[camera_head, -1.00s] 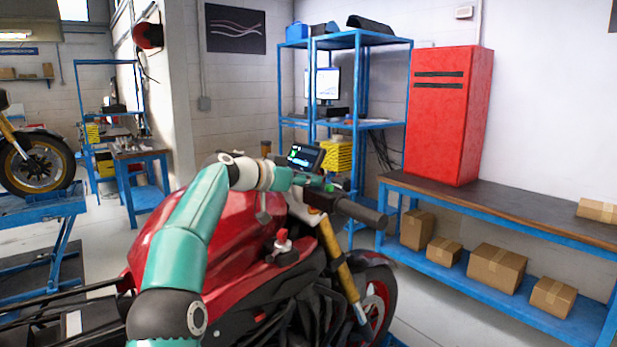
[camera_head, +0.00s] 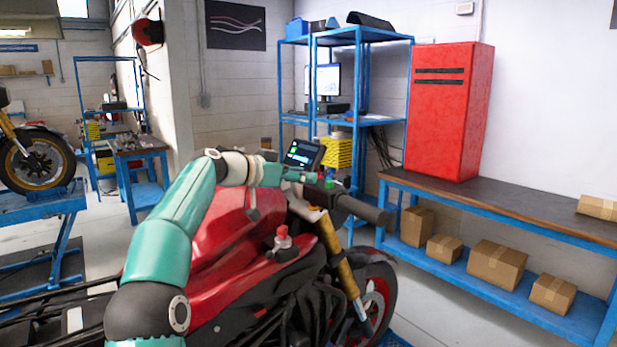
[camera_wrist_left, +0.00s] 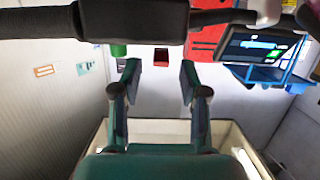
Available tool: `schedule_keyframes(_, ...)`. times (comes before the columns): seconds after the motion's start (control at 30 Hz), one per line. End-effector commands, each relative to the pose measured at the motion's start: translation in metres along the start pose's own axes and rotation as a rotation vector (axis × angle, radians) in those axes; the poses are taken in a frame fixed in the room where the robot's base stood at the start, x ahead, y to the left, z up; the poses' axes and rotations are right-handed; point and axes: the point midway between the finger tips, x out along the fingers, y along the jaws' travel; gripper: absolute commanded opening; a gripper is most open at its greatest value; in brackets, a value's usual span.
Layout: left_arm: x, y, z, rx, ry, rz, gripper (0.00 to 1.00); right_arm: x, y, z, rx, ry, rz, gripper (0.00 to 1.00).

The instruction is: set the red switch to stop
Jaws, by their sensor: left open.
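The red switch (camera_wrist_left: 160,57) is a small red block under the dark handlebar switch housing (camera_wrist_left: 134,20) in the left wrist view. A green button (camera_wrist_left: 118,50) sits beside it; it also shows in the head view (camera_head: 329,184). My left gripper (camera_wrist_left: 160,72) is open, its two fingers pointing at the housing. The red switch shows in the gap between the fingertips, and I see no contact. In the head view my left gripper (camera_head: 298,177) is at the handlebar, in front of the switch area, which is small and partly covered there. My right gripper is out of view.
The red motorcycle (camera_head: 225,230) stands under my left arm. Its dashboard display (camera_head: 304,154) is close behind the gripper, and the handlebar grip (camera_head: 362,210) extends right. A workbench (camera_head: 500,205) with a red cabinet (camera_head: 447,115) stands to the right.

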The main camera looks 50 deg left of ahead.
Motion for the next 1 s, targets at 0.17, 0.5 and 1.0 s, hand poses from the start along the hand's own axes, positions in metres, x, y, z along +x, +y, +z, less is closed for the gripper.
schedule_keyframes(0.17,-0.039,0.000,-0.001,0.001,0.000,-0.004,0.44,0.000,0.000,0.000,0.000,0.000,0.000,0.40)
schedule_keyframes(0.5,-0.088,0.001,0.001,0.000,-0.002,-0.001,0.44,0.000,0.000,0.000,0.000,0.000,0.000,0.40)
schedule_keyframes(1.0,-0.093,0.001,0.001,0.001,-0.001,0.001,0.44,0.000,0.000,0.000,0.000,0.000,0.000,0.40)
